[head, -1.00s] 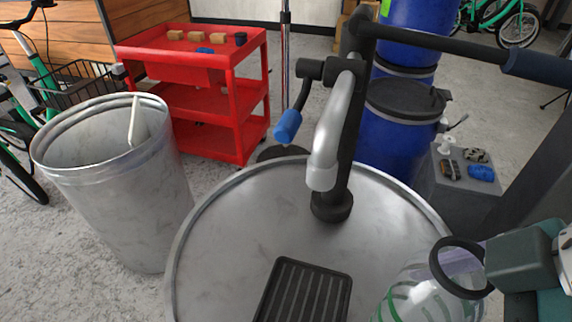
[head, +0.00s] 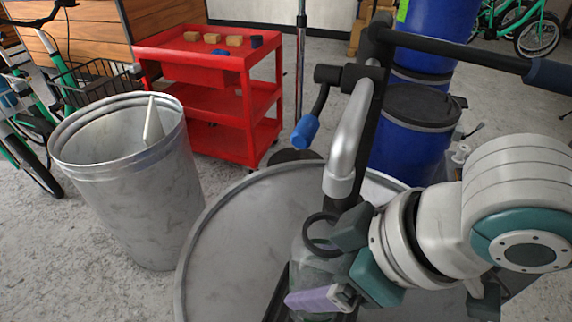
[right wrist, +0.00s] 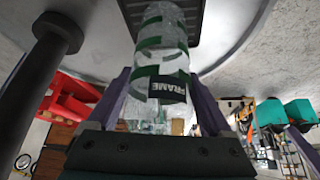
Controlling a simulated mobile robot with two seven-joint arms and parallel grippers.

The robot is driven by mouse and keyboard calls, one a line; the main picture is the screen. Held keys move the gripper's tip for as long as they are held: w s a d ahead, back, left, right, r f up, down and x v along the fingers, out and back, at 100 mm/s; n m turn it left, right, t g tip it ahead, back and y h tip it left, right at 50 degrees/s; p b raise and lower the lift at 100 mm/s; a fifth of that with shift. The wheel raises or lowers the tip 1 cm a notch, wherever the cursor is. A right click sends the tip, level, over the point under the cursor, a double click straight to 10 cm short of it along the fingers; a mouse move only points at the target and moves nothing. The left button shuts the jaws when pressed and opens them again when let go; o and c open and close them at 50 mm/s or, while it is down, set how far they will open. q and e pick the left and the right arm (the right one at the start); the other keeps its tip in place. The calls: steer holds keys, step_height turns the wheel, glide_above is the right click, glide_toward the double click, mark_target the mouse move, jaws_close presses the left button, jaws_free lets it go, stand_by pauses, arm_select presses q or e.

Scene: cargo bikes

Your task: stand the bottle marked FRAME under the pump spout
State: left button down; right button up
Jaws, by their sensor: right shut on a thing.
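The clear bottle (head: 312,262) with green bands stands in front of and just below the grey pump spout (head: 340,178), its black ring at the spout's lower end. Its FRAME label (right wrist: 168,88) shows in the right wrist view. My right gripper (head: 318,284) is shut on the bottle, with purple fingers on both sides in the right wrist view (right wrist: 162,92). The black ribbed drip tray (head: 276,298) is mostly hidden by the bottle and my arm; it also shows in the right wrist view (right wrist: 192,22). I cannot tell whether the bottle touches the tray. My left gripper is not in view.
The round metal drum top (head: 232,240) is bare to the left. The black pump post (head: 372,100) rises behind the spout, with a blue-gripped crank (head: 306,130). A metal bin (head: 130,190), a red cart (head: 190,75) and blue barrels (head: 405,145) stand around it.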

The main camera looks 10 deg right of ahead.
steer(key=o, duration=1.1)
steer(key=shift+f, duration=0.1)
steer(key=shift+o, duration=0.2)
steer(key=shift+s+d+r+m+t+p, duration=0.25)
steer(key=shift+s+d+r+m+p, duration=0.35)
steer(key=shift+s+r, duration=1.45)
steer(key=shift+s+d+r+m+t+p, duration=0.35)
steer(key=shift+s+r+p, duration=0.3)
steer(key=shift+r, duration=2.7)
steer(key=s+d+f+m+g+h, duration=0.2)
steer(key=s+d+f+m+h, duration=0.1)
steer(key=s+d, duration=0.3)
steer(key=shift+s+d+f+m+h, duration=0.3)
steer(key=shift+s+d+m+h, duration=0.1)
steer(key=shift+d+m, duration=0.4)
